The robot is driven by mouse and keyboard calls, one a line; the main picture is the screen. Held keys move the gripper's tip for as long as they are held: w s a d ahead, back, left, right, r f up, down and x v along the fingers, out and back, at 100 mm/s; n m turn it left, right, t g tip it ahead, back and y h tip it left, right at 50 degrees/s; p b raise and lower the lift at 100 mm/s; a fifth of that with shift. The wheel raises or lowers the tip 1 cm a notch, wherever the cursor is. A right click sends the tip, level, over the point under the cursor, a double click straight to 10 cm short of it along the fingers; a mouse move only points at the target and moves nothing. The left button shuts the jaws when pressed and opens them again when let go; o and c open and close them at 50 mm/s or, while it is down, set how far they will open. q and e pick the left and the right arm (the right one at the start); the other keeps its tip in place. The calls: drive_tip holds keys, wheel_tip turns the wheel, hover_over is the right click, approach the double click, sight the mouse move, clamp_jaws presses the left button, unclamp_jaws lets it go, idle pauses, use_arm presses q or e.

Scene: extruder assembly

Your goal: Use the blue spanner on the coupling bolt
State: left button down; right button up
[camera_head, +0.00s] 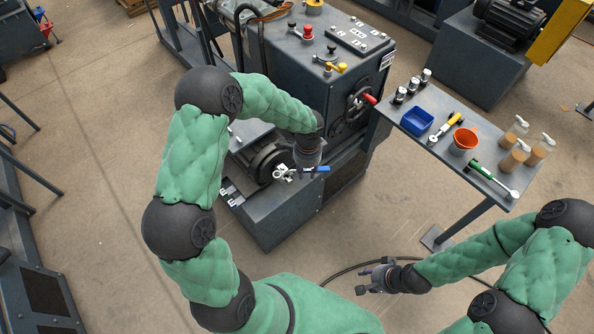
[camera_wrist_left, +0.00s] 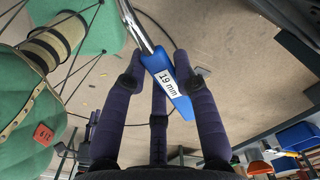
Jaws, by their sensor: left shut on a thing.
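The blue spanner (camera_head: 318,169) is in my left gripper (camera_head: 308,172), in front of the machine's dark round coupling (camera_head: 266,160). In the left wrist view the blue handle (camera_wrist_left: 168,86), marked 19 mm, lies between the fingers of the left gripper (camera_wrist_left: 165,75), and its metal shaft runs up out of the top edge. In the head view the spanner's metal end points left towards the coupling. I cannot tell whether it sits on the coupling bolt, which is too small to make out. My right gripper (camera_head: 372,277) is empty above the floor, fingers spread.
A side table (camera_head: 437,148) at the right holds a blue bin (camera_head: 417,121), a yellow-handled tool (camera_head: 446,127), an orange funnel (camera_head: 463,141), a green-handled ratchet (camera_head: 492,180) and several bottles. The machine (camera_head: 345,85) stands behind the coupling. A dark cable (camera_head: 345,268) lies on the floor.

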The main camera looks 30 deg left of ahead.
use_arm(q)
drive_tip(key=w+a+f+m+b, duration=0.1)
drive_tip(key=a+f+m+b, duration=0.3)
drive_tip(key=f+m, duration=0.5)
drive_tip(key=shift+f+m+b, duration=0.35)
drive_tip(key=shift+f+m, duration=0.05)
drive_tip(key=shift+m, duration=0.4)
drive_tip(key=shift+f+b, duration=0.65)
drive_tip(key=shift+f, duration=0.4)
idle(0.3)
